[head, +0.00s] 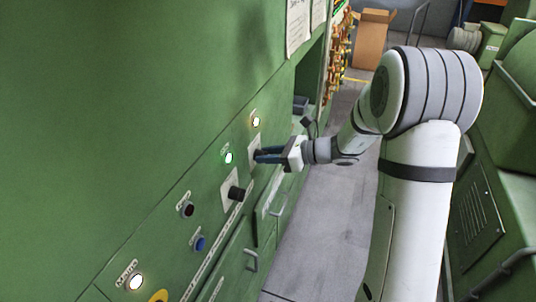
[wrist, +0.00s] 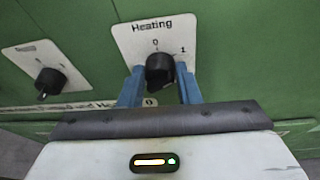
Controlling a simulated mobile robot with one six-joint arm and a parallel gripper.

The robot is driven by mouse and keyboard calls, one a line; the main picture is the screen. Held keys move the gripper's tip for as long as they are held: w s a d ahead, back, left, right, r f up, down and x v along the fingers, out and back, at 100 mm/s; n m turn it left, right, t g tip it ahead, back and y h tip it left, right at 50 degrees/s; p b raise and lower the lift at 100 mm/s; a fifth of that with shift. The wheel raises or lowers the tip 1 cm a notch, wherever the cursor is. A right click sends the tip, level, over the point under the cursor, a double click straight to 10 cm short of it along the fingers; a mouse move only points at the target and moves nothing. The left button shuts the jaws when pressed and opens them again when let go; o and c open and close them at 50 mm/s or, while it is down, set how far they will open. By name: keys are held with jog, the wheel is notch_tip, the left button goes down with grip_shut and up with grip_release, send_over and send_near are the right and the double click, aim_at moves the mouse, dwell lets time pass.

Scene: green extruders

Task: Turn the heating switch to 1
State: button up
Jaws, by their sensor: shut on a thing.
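The heating switch (wrist: 160,72) is a black rotary knob on a white plate (wrist: 127,42) marked "Heating", with 0 at the top and 1 at the right. My gripper (wrist: 161,84) has its two blue fingers on either side of the knob, shut on it. The knob's pointer direction is hard to tell, as its lower part is dark. In the head view my gripper (head: 262,155) reaches left to the green panel, and its fingers cover most of the knob there.
A second black knob (head: 236,193) on a white plate sits left of the heating switch. Drawer handles (head: 250,260) stick out below. Grey floor lies right of the panel.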

jog(key=o, duration=1)
jog(key=shift+c, duration=0.2)
jog(key=b+v, duration=0.2)
jog(key=v, duration=0.5)
jog(key=shift+d, duration=0.4)
jog(key=s+d+n+g+h, duration=0.3)
jog(key=s+n+h, duration=0.6)
jog(key=s+n, duration=0.85)
jog(key=s+d+n+t+h+b, duration=0.1)
jog(key=s+d+n+t+h, duration=0.1)
jog(key=s+d+n+h, duration=0.2)
jog(key=s+d, duration=0.1)
jog(key=s, duration=0.2)
jog(key=shift+s+d+r+n+h, duration=0.25)
jog(key=shift+d+r+n+h, duration=0.1)
jog(key=shift+d+r+h, duration=0.05)
